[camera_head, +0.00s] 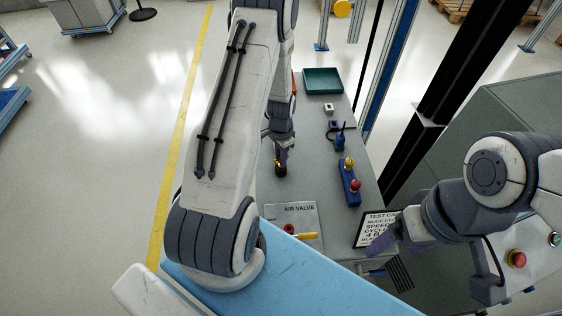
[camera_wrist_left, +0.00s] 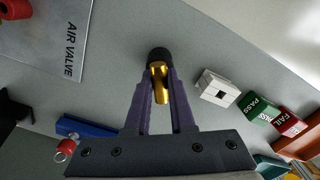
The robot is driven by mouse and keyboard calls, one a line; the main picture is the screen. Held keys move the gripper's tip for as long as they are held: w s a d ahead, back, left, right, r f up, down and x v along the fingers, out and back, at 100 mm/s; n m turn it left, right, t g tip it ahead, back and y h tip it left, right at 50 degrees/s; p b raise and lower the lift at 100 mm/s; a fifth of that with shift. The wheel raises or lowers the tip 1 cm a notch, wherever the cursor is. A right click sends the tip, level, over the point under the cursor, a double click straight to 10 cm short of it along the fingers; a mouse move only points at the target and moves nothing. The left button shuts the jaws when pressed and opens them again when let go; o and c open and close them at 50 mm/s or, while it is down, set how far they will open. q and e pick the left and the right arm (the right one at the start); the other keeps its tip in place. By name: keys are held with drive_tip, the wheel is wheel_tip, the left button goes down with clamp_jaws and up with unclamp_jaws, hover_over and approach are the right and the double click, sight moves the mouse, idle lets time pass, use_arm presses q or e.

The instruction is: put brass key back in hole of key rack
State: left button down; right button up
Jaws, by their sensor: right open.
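The brass key (camera_wrist_left: 160,84), gold with a round black end, lies between the purple fingertips of my left gripper (camera_wrist_left: 158,76) in the left wrist view. The fingers are shut on it. In the head view my left gripper (camera_head: 281,158) is over the grey bench, with the black end below; I cannot tell whether that end touches the bench. A white block with a dark square hole (camera_wrist_left: 217,88) lies right of the gripper in the wrist view; I cannot tell whether it is the key rack. My right gripper (camera_head: 388,245) is open near the test sign, partly hidden.
The AIR VALVE plate (camera_head: 292,222) with a yellow lever is on the near bench. A blue block with a red knob (camera_head: 349,188) stands right of my left gripper. A teal tray (camera_head: 322,81) lies farther back. PASS (camera_wrist_left: 259,107) and FAIL (camera_wrist_left: 289,123) blocks stand beyond the white block.

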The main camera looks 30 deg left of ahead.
use_arm(q)
drive_tip(key=shift+r, duration=0.15)
drive_tip(key=shift+r+p, duration=1.6)
drive_tip(key=shift+r, duration=0.4)
drive_tip(key=shift+r+p, duration=1.5)
drive_tip(key=shift+r, duration=0.5)
drive_tip(key=shift+d+f, duration=0.1)
